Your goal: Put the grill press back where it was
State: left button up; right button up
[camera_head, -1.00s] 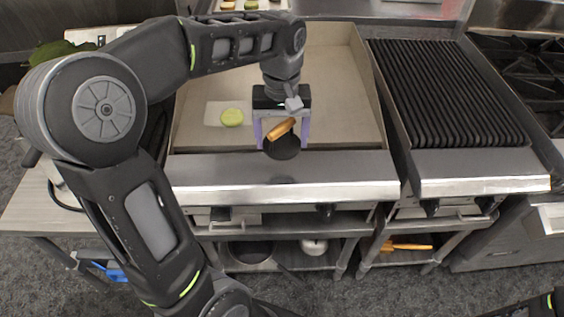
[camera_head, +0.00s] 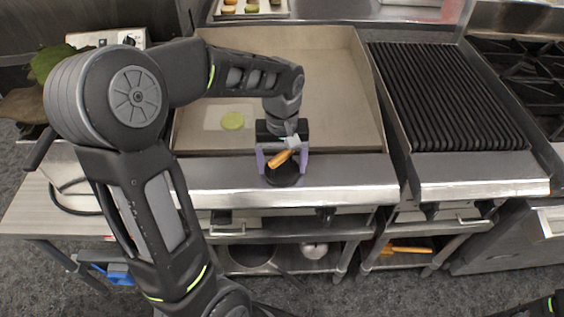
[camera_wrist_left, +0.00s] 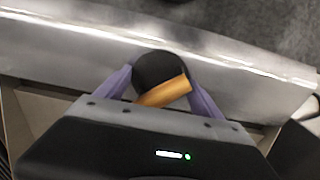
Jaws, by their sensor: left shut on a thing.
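The grill press is a round black plate with a wooden handle (camera_head: 281,159). My left gripper (camera_head: 282,163) is shut on the grill press, with its purple fingers on either side. In the head view the press's black plate (camera_head: 284,176) shows over the steel front ledge of the flat griddle (camera_head: 330,120). In the left wrist view the black plate (camera_wrist_left: 158,68) and the handle (camera_wrist_left: 166,91) show between the fingers, above the steel ledge. I cannot tell whether the plate touches the ledge. My right gripper is not in view; only a bit of dark arm shows at the lower right.
A pale green round item (camera_head: 233,121) lies on a white sheet on the griddle's left part. A ribbed grill (camera_head: 450,95) stands to the right. A tray (camera_head: 250,14) with food pieces is at the back. The steel ledge (camera_head: 350,178) is clear to the right.

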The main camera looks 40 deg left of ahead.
aim_at(282, 154)
pick_arm(q)
jog(key=shift+f, duration=0.1)
jog(key=o, duration=2.1)
notch_tip(282, 154, up, 12)
jog(key=shift+r, duration=0.15)
